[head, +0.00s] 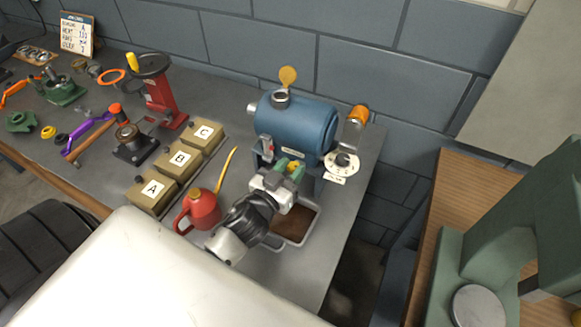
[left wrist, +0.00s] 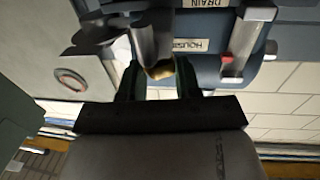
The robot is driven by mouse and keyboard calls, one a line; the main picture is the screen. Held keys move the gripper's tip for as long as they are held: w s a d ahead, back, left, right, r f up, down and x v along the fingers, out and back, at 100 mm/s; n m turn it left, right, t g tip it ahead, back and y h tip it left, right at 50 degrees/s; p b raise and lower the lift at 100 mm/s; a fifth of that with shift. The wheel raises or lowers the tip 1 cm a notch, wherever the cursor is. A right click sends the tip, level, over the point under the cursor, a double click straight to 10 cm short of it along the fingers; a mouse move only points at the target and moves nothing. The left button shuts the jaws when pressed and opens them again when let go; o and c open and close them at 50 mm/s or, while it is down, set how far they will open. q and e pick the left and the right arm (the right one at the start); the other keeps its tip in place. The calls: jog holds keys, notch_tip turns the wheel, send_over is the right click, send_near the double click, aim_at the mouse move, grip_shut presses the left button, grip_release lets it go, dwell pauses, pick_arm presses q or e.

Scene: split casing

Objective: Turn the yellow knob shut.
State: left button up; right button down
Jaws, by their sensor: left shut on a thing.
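The blue tank-shaped housing (head: 300,125) stands at the right end of the grey bench. My left gripper (head: 290,168) reaches to its front from below, with green fingertips at a small yellow part. In the left wrist view the gripper (left wrist: 160,82) has its two green fingers on either side of the yellow-brown knob (left wrist: 160,71), shut on it. The knob is mostly hidden by the fingers and a grey metal pipe in front. My right gripper is not in view.
A dial (head: 343,163) and orange cylinder (head: 357,115) are at the housing's right.

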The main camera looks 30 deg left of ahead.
pick_arm(q)
jog(key=h, duration=0.1)
jog(key=m+h+p, duration=0.2)
jog(key=shift+a+r+g, duration=0.2)
jog(key=shift+a+g, duration=0.05)
jog(key=shift+g, duration=0.05)
jog(key=m+g+h, duration=0.1)
jog(key=m+h, duration=0.1)
jog(key=h, duration=0.1)
jog(key=shift+w+a+p, duration=0.15)
jog(key=shift+p, duration=0.2)
jog(key=shift+a+f+m+g+h, duration=0.1)
jog(key=shift+m+g+h, duration=0.2)
jog(key=shift+m+h, duration=0.35)
jog(key=shift+w+a+f+m+g+h+b, duration=0.15)
jog(key=shift+m+g+h+b, duration=0.4)
jog(key=shift+m+g+h, duration=0.8)
jog(key=shift+w+a+r+m+g+h+b, duration=0.1)
jog(key=shift+m+g+h+b, duration=0.45)
jog(key=shift+m+g+h, duration=0.8)
jog(key=shift+h, duration=0.55)
jog(key=o, duration=0.9)
jog(key=shift+d, duration=0.1)
jog(key=shift+o, duration=0.2)
jog(key=shift+n, duration=0.25)
